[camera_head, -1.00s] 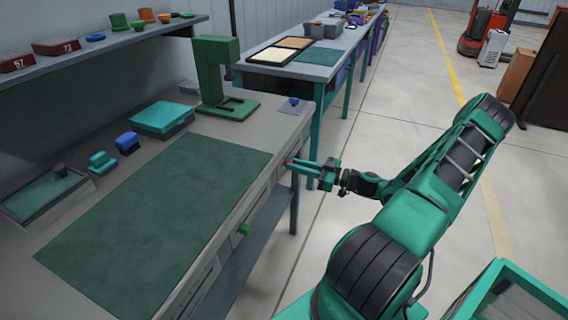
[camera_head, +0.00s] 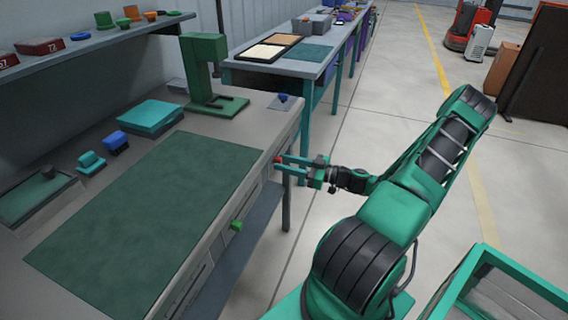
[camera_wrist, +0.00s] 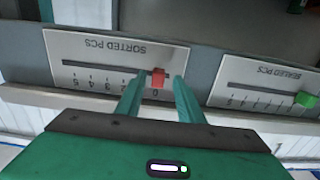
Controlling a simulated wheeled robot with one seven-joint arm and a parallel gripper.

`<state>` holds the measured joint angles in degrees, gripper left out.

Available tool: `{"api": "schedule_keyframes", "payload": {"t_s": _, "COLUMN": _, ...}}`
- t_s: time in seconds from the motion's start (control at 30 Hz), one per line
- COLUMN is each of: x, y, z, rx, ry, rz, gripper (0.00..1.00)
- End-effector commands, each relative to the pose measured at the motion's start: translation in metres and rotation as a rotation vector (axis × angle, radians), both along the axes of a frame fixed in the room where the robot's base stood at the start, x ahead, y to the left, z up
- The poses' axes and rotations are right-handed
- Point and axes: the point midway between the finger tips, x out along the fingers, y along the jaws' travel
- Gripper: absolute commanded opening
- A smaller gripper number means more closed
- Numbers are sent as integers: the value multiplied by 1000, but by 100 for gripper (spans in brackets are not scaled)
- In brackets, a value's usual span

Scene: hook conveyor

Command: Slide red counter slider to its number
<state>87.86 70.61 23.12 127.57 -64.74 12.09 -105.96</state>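The red slider (camera_wrist: 158,77) sits in the slot of a white scale plate marked SORTED PCS (camera_wrist: 85,65), upside down in the wrist view. It is at the right end of the slot, near the lowest numbers. My gripper (camera_wrist: 157,85) is open, with one finger on each side of the red slider; gaps seem to show, and contact cannot be told. In the head view my gripper (camera_head: 279,165) is at the bench's front edge, with the red slider (camera_head: 277,159) at its tips. No target number is readable.
A second plate, SEALED PCS (camera_wrist: 265,80), has a green slider (camera_wrist: 306,99) to the right; the green slider also shows on the bench front (camera_head: 237,226). A green mat (camera_head: 150,215) and a green stand (camera_head: 207,75) are on the bench.

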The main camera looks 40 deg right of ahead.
Motion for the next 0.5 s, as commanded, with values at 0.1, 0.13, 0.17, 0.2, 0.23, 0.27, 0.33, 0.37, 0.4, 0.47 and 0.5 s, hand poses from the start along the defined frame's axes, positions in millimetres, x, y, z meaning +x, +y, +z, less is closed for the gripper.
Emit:
{"api": "schedule_keyframes", "payload": {"t_s": 0.1, "x": -11, "y": -7, "z": -1, "rx": -1, "ry": 2, "rz": -3, "gripper": 34}}
{"api": "schedule_keyframes", "payload": {"t_s": 0.13, "x": -15, "y": -10, "z": -1, "rx": -1, "ry": 3, "rz": -3, "gripper": 34}}
{"api": "schedule_keyframes", "payload": {"t_s": 0.17, "x": -19, "y": -12, "z": -1, "rx": -1, "ry": 3, "rz": -4, "gripper": 34}}
{"api": "schedule_keyframes", "payload": {"t_s": 0.2, "x": -26, "y": -16, "z": -1, "rx": -1, "ry": 2, "rz": -3, "gripper": 34}}
{"api": "schedule_keyframes", "payload": {"t_s": 0.23, "x": -31, "y": -19, "z": -1, "rx": -1, "ry": 3, "rz": -5, "gripper": 34}}
{"api": "schedule_keyframes", "payload": {"t_s": 0.27, "x": -36, "y": -22, "z": -1, "rx": -1, "ry": 2, "rz": -4, "gripper": 34}}
{"api": "schedule_keyframes", "payload": {"t_s": 0.33, "x": -48, "y": -28, "z": -1, "rx": -1, "ry": 3, "rz": -3, "gripper": 34}}
{"api": "schedule_keyframes", "payload": {"t_s": 0.37, "x": -52, "y": -31, "z": -1, "rx": -1, "ry": 3, "rz": -3, "gripper": 34}}
{"api": "schedule_keyframes", "payload": {"t_s": 0.4, "x": -58, "y": -34, "z": -1, "rx": -1, "ry": 2, "rz": -2, "gripper": 34}}
{"api": "schedule_keyframes", "payload": {"t_s": 0.47, "x": -67, "y": -39, "z": -1, "rx": -2, "ry": 1, "rz": -2, "gripper": 34}}
{"api": "schedule_keyframes", "payload": {"t_s": 0.5, "x": -72, "y": -42, "z": -1, "rx": -1, "ry": 2, "rz": -3, "gripper": 34}}
